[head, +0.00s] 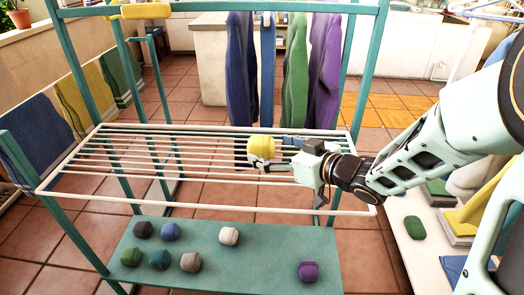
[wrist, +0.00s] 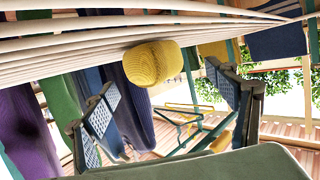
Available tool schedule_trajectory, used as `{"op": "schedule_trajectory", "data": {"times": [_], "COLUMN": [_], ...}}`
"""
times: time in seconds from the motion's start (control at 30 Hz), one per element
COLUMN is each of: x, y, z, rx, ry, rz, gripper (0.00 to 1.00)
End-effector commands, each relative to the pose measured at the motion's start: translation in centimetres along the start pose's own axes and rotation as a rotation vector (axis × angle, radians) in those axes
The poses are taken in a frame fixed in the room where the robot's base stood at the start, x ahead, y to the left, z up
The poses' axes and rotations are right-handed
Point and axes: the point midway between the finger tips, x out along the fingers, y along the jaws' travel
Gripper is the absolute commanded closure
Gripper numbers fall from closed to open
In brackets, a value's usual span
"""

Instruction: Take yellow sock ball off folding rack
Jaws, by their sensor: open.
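The yellow sock ball (head: 260,146) rests on the white bars of the folding rack (head: 110,160), right of the middle. My gripper (head: 262,164) reaches in from the right, low beside the ball, and partly covers its lower side. In the wrist view the yellow sock ball (wrist: 153,63) shows ahead, between the two spread fingers of my gripper (wrist: 163,84). The gripper is open and holds nothing. Whether a finger touches the ball or the bars, I cannot tell.
Several sock balls, including a purple one (head: 308,271) and a white one (head: 229,236), lie on the teal lower shelf (head: 260,275). Garments, one purple (head: 324,70), hang behind the rack. A white surface at right holds folded cloths and a green ball (head: 414,228). The rack's left half is clear.

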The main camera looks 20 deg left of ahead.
Motion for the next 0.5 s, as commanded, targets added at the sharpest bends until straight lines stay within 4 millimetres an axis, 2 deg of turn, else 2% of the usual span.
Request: {"op": "schedule_trajectory", "data": {"times": [0.17, 0.4, 0.5], "x": [1.5, 5.0, 5.6], "y": [0.2, 0.6, 0.6], "z": [0.3, 0.5, 0.4], "rx": [0.0, 0.001, 0.001], "ry": [0.001, 0.001, 0.0], "rz": [0.0, 0.001, 0.002], "gripper": [0.21, 0.21, 0.21]}}
